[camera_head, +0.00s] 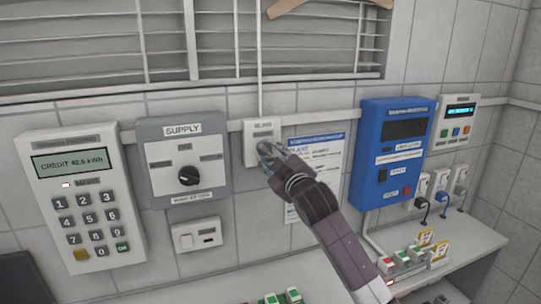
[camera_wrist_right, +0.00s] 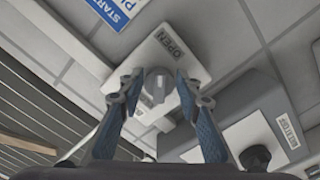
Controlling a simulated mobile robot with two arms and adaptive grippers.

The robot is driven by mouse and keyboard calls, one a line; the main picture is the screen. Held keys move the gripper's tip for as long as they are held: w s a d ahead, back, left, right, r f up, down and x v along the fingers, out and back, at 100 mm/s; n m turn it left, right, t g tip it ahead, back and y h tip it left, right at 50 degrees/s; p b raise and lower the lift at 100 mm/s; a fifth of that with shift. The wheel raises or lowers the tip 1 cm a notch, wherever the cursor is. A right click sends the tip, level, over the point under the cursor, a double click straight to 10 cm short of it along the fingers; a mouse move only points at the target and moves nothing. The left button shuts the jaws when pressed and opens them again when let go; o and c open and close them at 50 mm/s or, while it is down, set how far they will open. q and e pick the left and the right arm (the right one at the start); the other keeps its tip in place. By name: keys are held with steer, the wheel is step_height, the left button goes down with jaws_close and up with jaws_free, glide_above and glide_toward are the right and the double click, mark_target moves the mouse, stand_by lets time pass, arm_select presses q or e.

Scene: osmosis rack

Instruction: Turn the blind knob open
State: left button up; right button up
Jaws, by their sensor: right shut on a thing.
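The blind control is a small white box (camera_head: 260,131) on the tiled wall, under a thin vertical white conduit. In the right wrist view its plate (camera_wrist_right: 196,62) carries an "OPEN" label, and a grey ridged knob (camera_wrist_right: 158,86) stands out from it. My right gripper (camera_head: 267,151) reaches the box from the lower right and covers the knob in the head view. In the wrist view my right gripper (camera_wrist_right: 157,80) has a finger on each side of the knob, shut on it. Slatted blinds (camera_head: 95,50) show at the top of the head view. My left gripper is not in view.
A grey SUPPLY panel (camera_head: 160,180) with a black knob and a white keypad meter (camera_head: 85,245) are to the left. A white-and-blue notice (camera_head: 325,160) and a blue unit (camera_head: 368,150) are to the right. A bench (camera_head: 465,240) with small switches stands below.

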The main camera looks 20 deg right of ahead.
steer(key=shift+f, duration=0.1)
steer(key=o, duration=1.2)
steer(key=shift+c, duration=0.2)
steer(key=s, duration=1.2)
steer(key=shift+d, duration=0.2)
